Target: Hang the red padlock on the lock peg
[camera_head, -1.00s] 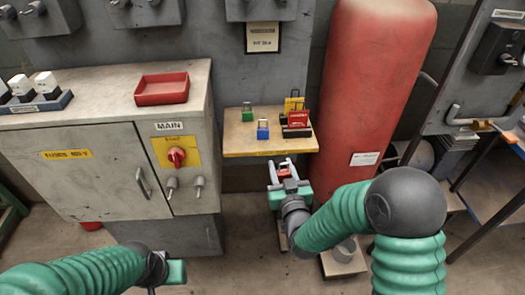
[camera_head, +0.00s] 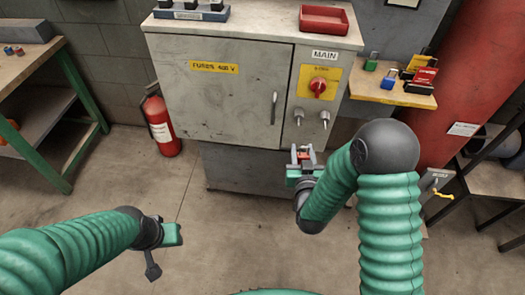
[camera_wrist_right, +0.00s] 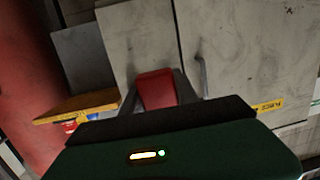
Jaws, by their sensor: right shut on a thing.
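The red padlock (camera_head: 304,154) is held between the fingers of my right gripper (camera_head: 303,152); its red body (camera_wrist_right: 157,90) fills the gap between the fingers in the right wrist view. Its shackle is not clearly visible. In the head view the gripper is in front of the grey cabinet, just below two metal pegs, a left peg (camera_head: 299,116) and a right peg (camera_head: 325,119). The pegs stick out under the red rotary switch (camera_head: 317,86); I cannot tell which is the lock peg. My left gripper (camera_head: 153,268) is low at the left, away from everything; its jaw gap is unclear.
The grey cabinet (camera_head: 225,105) has a door handle (camera_head: 274,107) left of the pegs. A fire extinguisher (camera_head: 161,125) stands at left.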

